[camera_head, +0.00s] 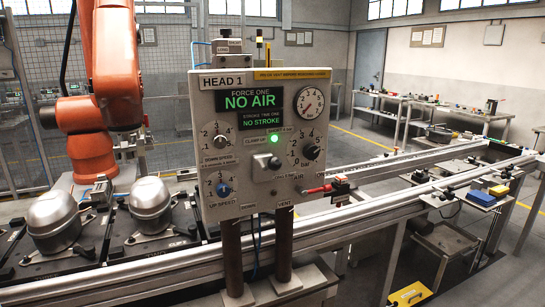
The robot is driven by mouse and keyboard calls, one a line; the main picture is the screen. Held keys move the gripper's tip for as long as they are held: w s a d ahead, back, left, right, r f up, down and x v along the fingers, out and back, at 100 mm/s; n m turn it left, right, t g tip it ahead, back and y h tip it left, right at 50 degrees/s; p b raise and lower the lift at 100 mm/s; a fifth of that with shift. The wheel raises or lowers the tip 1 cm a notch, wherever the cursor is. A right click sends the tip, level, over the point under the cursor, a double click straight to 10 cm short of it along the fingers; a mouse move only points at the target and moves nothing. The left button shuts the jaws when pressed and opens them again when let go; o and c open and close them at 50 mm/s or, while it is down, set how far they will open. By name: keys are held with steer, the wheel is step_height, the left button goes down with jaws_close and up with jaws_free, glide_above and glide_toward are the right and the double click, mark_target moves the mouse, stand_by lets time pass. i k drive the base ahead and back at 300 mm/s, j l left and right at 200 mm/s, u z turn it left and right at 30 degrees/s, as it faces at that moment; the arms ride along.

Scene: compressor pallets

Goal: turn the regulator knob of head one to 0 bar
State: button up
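The HEAD 1 panel (205,130) stands upright on two dark posts in the middle of the view. The regulator knob (312,151) is a round black knob at its right side, with a numbered scale around it and a bar label below. Its pointer is too small to read. The round gauge (310,103) sits above the knob; its needle seems to point low and left. The display (249,102) reads FORCE ONE, NO AIR, and the lower one reads NO STROKE. My gripper is not in view.
The panel also has a down speed knob (220,142), a blue up speed knob (224,189), a green lamp (274,139) and a lever switch (270,162). A red-handled valve (322,188) sticks out at its lower right. An orange robot (115,65) and compressors (150,205) stand left.

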mark_target(311, 151)
steer(key=i+j+z, duration=0.1)
steer(key=z, duration=0.4)
steer(key=i+j+z, duration=0.25)
steer(key=z, duration=0.25)
steer(key=i+j+z, duration=0.1)
steer(key=j+z, duration=0.15)
steer(key=z, duration=0.25)
